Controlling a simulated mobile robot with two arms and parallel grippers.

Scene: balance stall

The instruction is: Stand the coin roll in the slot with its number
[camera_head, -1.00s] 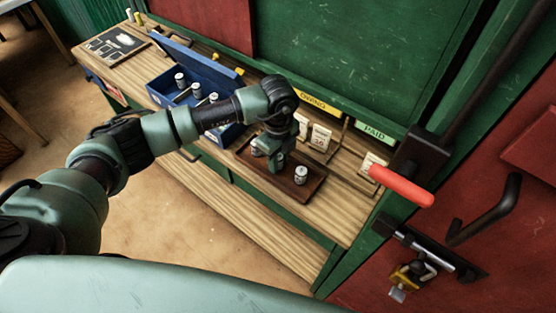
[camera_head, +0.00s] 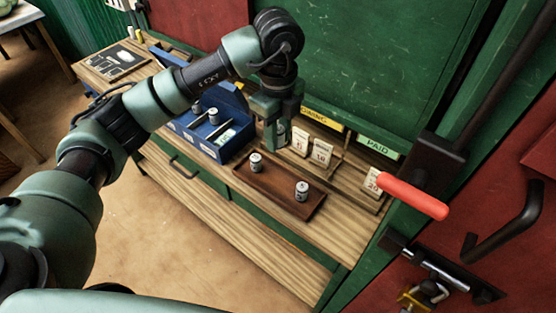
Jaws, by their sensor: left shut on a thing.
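My left gripper (camera_head: 274,140) is shut and raised just behind the brown tray; what it grips, likely a coin roll, is mostly hidden by the fingers. Two pale coin rolls stand upright on the tray (camera_head: 275,188): one roll (camera_head: 255,163) at its left part and another roll (camera_head: 302,191) at its right end. A blue box (camera_head: 206,147) with compartments stands left of the tray. It holds upright rolls, one (camera_head: 213,116) near its middle; slot numbers are too small to read. My right gripper is not in view.
Numbered cards (camera_head: 320,152) stand in a wooden rack behind the tray under a yellow sign; another card (camera_head: 372,181) stands under the PAID sign (camera_head: 378,147). A red handle (camera_head: 403,196) juts out at right. A dark board (camera_head: 118,62) lies at the counter's far left.

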